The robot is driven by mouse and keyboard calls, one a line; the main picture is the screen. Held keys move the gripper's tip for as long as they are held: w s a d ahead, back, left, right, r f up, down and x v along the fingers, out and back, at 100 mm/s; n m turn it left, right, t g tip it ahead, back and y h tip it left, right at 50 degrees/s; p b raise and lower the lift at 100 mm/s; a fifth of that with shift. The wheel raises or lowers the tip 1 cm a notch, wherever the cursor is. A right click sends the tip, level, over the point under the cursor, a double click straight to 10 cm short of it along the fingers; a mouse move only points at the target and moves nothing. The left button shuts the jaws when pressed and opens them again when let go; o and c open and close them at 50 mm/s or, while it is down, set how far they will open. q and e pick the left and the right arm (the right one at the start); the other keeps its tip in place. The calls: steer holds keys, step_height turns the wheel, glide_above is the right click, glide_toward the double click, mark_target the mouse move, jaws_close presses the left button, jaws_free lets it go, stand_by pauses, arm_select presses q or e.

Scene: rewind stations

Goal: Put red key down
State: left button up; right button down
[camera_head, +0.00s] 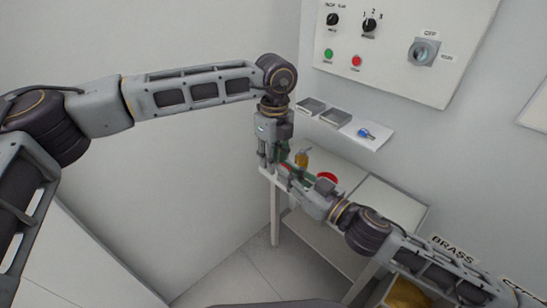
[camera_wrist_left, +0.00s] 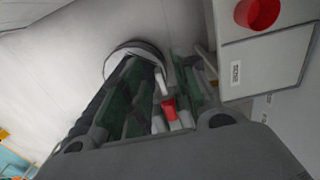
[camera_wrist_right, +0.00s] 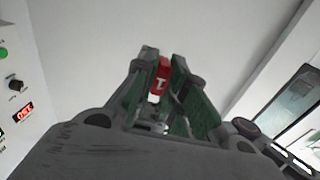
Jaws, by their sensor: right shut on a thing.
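The red key (camera_wrist_right: 162,76) is between the green-padded fingers of my right gripper (camera_wrist_right: 170,88), which is shut on it. A light mark shows on its red face. A red piece with pale parts, seemingly the same key (camera_wrist_left: 169,108), shows in the left wrist view. My left gripper (camera_wrist_left: 162,85) has its green-padded fingers apart, close around or beside that red piece; I cannot tell if they touch it. In the head view, my left gripper (camera_head: 271,162) points down and meets my right gripper (camera_head: 289,170) above the table, hiding the key.
A control panel (camera_head: 390,75) is above. A BRASS-labelled bin stands lower right.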

arm_select(q)
jaws_close()
arm_select(e)
steer(key=c, duration=1.4)
jaws_free()
steer(key=shift+o, duration=0.2)
steer(key=shift+r, duration=0.15)
step_height(320, 180, up, 10)
steer(key=shift+f, duration=0.2)
